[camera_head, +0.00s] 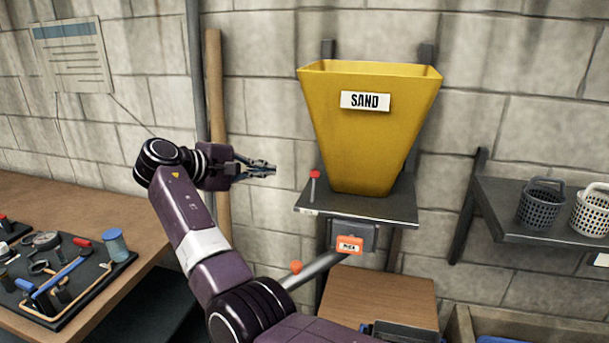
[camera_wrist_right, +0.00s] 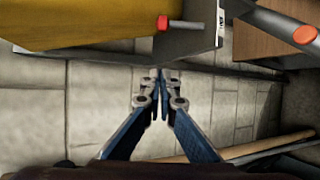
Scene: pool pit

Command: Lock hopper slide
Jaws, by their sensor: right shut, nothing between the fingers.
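A yellow hopper (camera_head: 366,125) labelled SAND stands on a dark shelf (camera_head: 398,209) against the wall. A red-headed pin (camera_head: 314,185) stands upright at the shelf's left front; it also shows in the right wrist view (camera_wrist_right: 180,25). Under the shelf is a grey housing with an orange labelled plate (camera_head: 349,245); its lettering is too small to read surely. A grey bar (camera_head: 318,268) runs down-left from it, with an orange knob (camera_head: 296,266). My right gripper (camera_head: 274,170) is shut and empty, left of the pin and apart from it. My left gripper is out of view.
A workbench with a dark tool tray (camera_head: 121,268) is at the left. A wooden pole (camera_head: 214,120) leans on the wall behind my right arm. A shelf (camera_head: 500,210) with two baskets is at the right. A wooden surface (camera_head: 385,290) lies below the hopper.

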